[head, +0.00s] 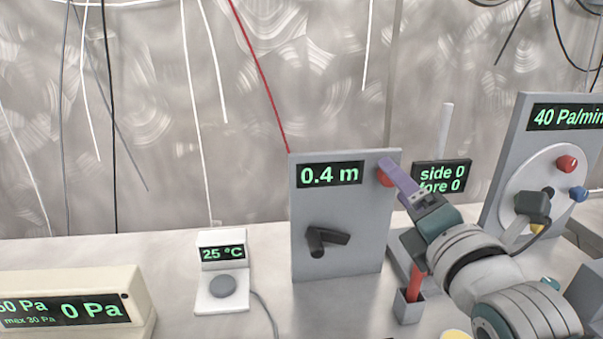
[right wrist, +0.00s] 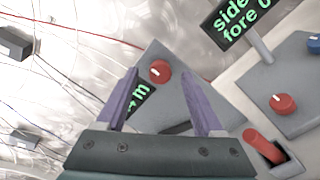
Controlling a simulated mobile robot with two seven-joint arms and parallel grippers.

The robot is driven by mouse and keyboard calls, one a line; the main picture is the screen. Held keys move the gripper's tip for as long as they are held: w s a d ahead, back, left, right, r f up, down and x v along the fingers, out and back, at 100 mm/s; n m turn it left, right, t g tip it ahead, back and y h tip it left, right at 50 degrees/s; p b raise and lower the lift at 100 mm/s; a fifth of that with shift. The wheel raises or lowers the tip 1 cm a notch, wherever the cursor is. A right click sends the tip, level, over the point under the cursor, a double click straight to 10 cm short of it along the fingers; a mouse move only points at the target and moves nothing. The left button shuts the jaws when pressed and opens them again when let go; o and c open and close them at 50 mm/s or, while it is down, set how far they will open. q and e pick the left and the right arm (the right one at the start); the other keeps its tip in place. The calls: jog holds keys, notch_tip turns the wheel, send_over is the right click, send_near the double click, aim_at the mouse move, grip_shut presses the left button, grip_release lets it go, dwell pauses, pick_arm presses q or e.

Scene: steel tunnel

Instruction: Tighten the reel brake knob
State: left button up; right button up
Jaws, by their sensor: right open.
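The reel panel (head: 338,255) is an upright grey plate with a 0.4 m display (head: 330,174) and a black crank (head: 326,240). A red knob (head: 384,179) sits at its upper right corner; I take it as the brake knob. In the right wrist view the red knob (right wrist: 160,71), with a pale mark on its face, lies between and beyond the fingertips. My right gripper (head: 390,169) is at the knob in the head view, its purple fingers partly covering it. In the right wrist view the gripper (right wrist: 159,80) is open and empty; contact cannot be told. My left gripper is not in view.
A side/fore display (head: 441,176) stands behind my right arm. A dial panel (head: 508,130) is at right. A red-handled item (head: 417,283) stands in a grey holder near my arm. A 25 °C unit (head: 222,285) and a pressure box (head: 140,295) are left. Cables hang behind.

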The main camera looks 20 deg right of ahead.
jog(key=shift+x, duration=1.15)
grip_shut()
